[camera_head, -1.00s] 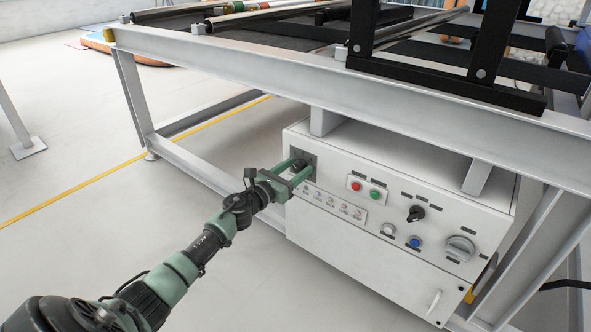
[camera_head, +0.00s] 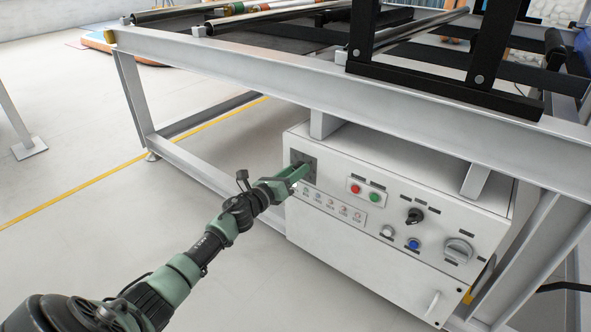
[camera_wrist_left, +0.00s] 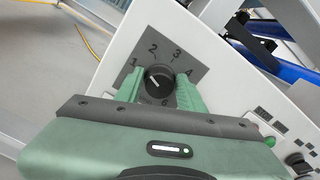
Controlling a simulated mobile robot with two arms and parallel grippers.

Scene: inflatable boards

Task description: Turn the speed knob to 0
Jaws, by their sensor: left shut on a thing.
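My left gripper (camera_wrist_left: 161,88), green, is shut on the knob, one finger on each side. In the head view the left gripper (camera_head: 304,168) reaches the dial plate (camera_head: 297,155) at the left end of the control box, and its fingers hide most of the knob. My right gripper is not in view.
The white control box (camera_head: 340,232) also carries a red button (camera_head: 355,188), a green button (camera_head: 375,197), a black selector (camera_head: 415,215), a blue button (camera_head: 414,243) and a grey rotary switch (camera_head: 458,250). A grey table frame (camera_head: 240,72) overhangs it.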

